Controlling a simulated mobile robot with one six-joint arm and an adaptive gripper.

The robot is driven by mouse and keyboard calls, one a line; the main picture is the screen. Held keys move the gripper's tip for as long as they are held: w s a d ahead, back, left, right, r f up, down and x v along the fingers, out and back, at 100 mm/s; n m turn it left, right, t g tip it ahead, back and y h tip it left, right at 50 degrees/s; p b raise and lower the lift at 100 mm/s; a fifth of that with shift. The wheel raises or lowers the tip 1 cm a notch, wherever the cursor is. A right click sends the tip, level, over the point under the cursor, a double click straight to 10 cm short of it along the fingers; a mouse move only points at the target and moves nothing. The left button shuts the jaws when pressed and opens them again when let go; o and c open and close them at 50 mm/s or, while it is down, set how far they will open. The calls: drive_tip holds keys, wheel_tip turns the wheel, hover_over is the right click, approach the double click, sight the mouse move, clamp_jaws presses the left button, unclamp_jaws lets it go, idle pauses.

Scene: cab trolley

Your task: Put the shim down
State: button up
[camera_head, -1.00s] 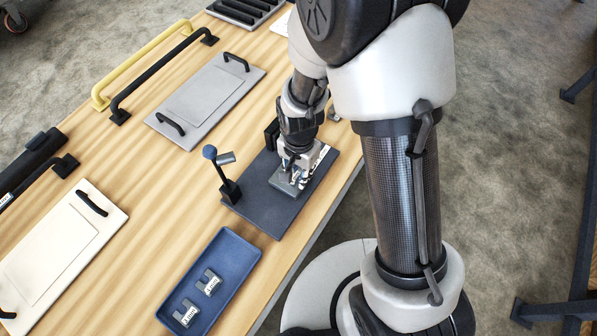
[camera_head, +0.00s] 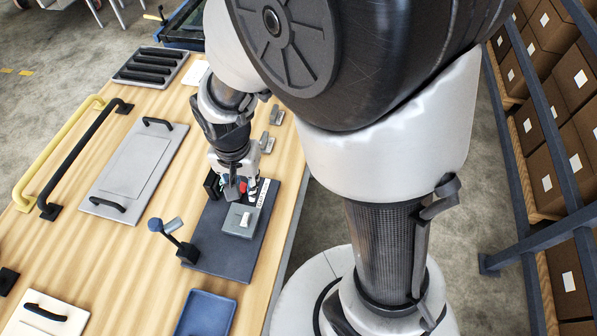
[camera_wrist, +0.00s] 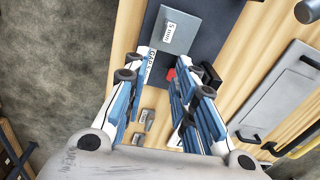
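The shim (camera_head: 239,219) is a small light-grey piece lying on a grey block (camera_head: 234,230) on the dark fixture plate (camera_head: 228,257). In the wrist view its "5 mm" label (camera_wrist: 174,32) shows beyond the fingertips. My gripper (camera_head: 242,188) is just behind the block in the head view, low over the plate. In the wrist view my gripper (camera_wrist: 168,68) has its blue-padded fingers spread apart with nothing held between them. The shim lies clear of both fingers.
A black block (camera_head: 212,184) and a small red part (camera_wrist: 171,75) are close to my fingers. Small metal brackets (camera_head: 266,143) lie behind. A blue tray (camera_head: 207,314) is in front.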

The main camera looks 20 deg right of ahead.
drive_tip(key=s+d+r+n+t, duration=0.1)
drive_tip(key=s+d+r+n, duration=0.1)
drive_tip(key=r, duration=0.4)
drive_tip(key=s+d+r+n+t, duration=0.1)
drive_tip(key=s+d+r+n, duration=0.1)
drive_tip(key=s+d+r, duration=0.2)
drive_tip(key=s+d+r+n+t, duration=0.2)
drive_tip(key=s+d+r, duration=0.1)
drive_tip(key=s+r, duration=0.4)
drive_tip(key=shift+s+d+r+n, duration=0.2)
drive_tip(key=shift+d+r+n, duration=0.1)
drive_tip(key=shift+r, duration=0.1)
